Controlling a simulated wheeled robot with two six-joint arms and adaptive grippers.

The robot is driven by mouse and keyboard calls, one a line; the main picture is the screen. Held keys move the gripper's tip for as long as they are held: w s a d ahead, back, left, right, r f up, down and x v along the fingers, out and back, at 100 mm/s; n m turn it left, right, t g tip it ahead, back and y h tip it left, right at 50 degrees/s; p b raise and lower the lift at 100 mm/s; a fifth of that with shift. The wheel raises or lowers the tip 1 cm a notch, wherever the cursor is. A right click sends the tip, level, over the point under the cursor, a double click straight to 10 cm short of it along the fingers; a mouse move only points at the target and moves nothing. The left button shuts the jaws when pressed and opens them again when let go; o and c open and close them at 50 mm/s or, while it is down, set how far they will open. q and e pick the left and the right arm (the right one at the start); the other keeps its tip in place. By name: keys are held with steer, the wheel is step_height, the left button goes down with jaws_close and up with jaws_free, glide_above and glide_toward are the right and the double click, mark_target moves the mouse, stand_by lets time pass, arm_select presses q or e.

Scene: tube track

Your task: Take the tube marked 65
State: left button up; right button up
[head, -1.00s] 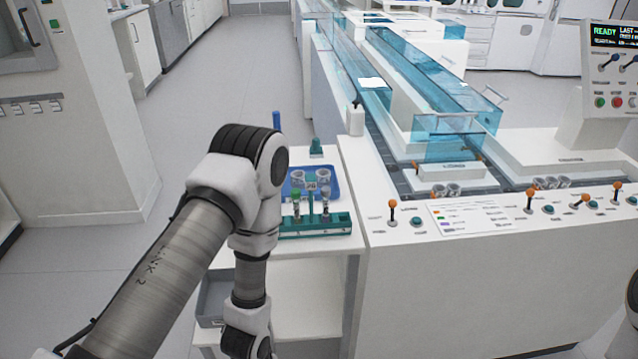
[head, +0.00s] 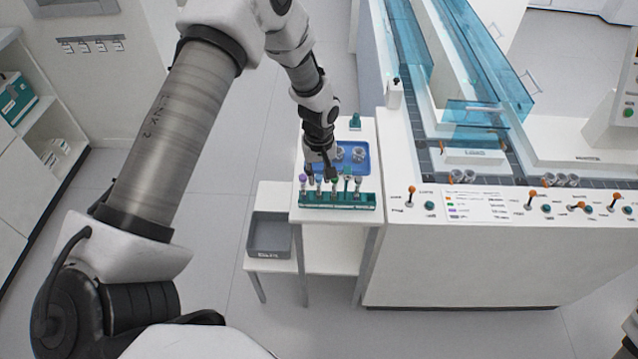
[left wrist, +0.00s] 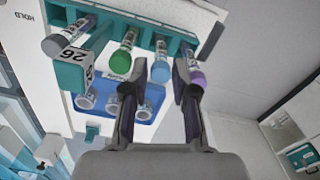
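A teal rack (head: 337,201) holds several upright capped tubes on the small white table. In the left wrist view the rack (left wrist: 140,30) carries a green-capped tube (left wrist: 121,62), a blue-capped tube (left wrist: 160,70), a purple-capped tube (left wrist: 197,78) and a greyish-capped tube (left wrist: 56,44). I cannot read a 65 on any tube. My left gripper (head: 322,172) points down at the rack from behind. In the left wrist view its fingers (left wrist: 160,66) are apart, with the blue-capped tube between them in the picture; contact is not visible. My right gripper is out of view.
A blue tray (head: 373,160) with metallic cups stands behind the rack. A teal numbered sign (left wrist: 75,66) stands beside the tubes. A grey bin (head: 268,235) is on the lower shelf at left. The white track console (head: 460,260) is close on the right.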

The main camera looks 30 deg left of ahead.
arm_select(q)
steer(key=shift+f, duration=0.75)
steer(key=c, duration=0.5)
step_height(320, 180, up, 9)
steer(key=shift+r+b, duration=0.1)
steer(key=shift+b, duration=1)
steer(key=shift+r, duration=0.45)
